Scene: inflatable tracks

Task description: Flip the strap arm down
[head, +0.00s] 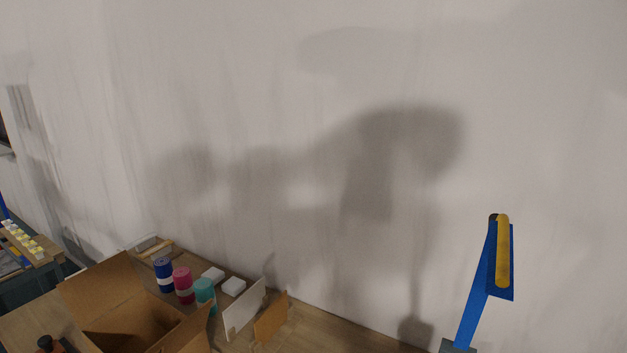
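A blue upright stand (474,300) rises at the right of the head view, from a grey base (455,348) at the bottom edge. A blue plate is at its top. A yellow arm with a dark edge (503,252) lies along the top of the stand and points up, nearly vertical. I take this to be the strap arm. The lower part of the base is cut off by the frame. Neither of my grippers is in view.
An open cardboard box (100,290) stands on a wooden table (345,335) at lower left. Behind it are blue (163,272), pink (183,285) and teal (205,294) rolls, white blocks (234,286) and upright panels (245,309). A plain wall (250,100) fills the back.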

